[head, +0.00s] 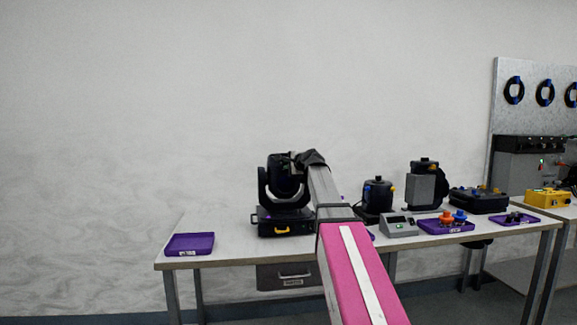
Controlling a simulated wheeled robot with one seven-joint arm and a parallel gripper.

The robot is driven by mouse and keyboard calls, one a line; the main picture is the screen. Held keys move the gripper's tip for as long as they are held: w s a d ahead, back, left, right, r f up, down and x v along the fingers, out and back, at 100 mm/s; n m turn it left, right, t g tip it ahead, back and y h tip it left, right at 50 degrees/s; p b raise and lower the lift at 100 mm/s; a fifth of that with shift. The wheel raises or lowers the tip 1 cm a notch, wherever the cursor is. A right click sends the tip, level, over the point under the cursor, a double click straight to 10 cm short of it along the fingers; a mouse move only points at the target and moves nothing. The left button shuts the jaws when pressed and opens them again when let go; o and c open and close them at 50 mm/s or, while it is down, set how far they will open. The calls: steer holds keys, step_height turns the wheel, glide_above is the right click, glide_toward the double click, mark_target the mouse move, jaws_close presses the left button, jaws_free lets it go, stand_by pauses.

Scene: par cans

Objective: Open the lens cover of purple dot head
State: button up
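A black moving-head light (285,183) stands upright on its base on the left half of the long table. I cannot make out a purple dot or a lens cover on it at this size. My arm reaches from the bottom of the head view to the light's upper right side. My gripper (307,159) is a dark shape right beside the light's head, partly overlapping it. Whether it touches the light, and whether its fingers are open or shut, I cannot tell. Two other dark fixtures (378,194) (426,184) stand further right, beyond my arm.
The table (228,244) holds a purple tray (190,244) at left, a grey meter box (398,225), a purple tray with orange and blue parts (447,227), and a black case (478,200). A drawer (284,275) hangs below. The tabletop between left tray and light is clear.

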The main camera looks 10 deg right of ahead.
steer(key=shift+f, duration=0.1)
jaws_close()
steer(key=shift+w+r+g, duration=0.15)
steer(key=shift+r+g, duration=0.15)
steer(key=shift+r, duration=0.4)
steer(key=w+r+g, duration=0.1)
steer(key=r, duration=0.1)
steer(key=w+r+m+g, duration=0.1)
steer(key=r, duration=0.2)
steer(key=w+r+g+h, duration=0.1)
steer(key=r+g, duration=0.1)
steer(key=r, duration=0.1)
steer(key=shift+w, duration=0.4)
steer(key=w+r+g, duration=0.2)
steer(key=w+r, duration=0.1)
steer(key=w, duration=0.7)
steer(key=w+r+m+g, duration=0.1)
steer(key=w+r+g, duration=0.2)
steer(key=w, duration=0.7)
steer(key=shift+w+r+m, duration=0.3)
steer(key=shift+w+r, duration=0.05)
steer(key=shift+r, duration=0.15)
steer(key=o, duration=0.5)
jaws_free()
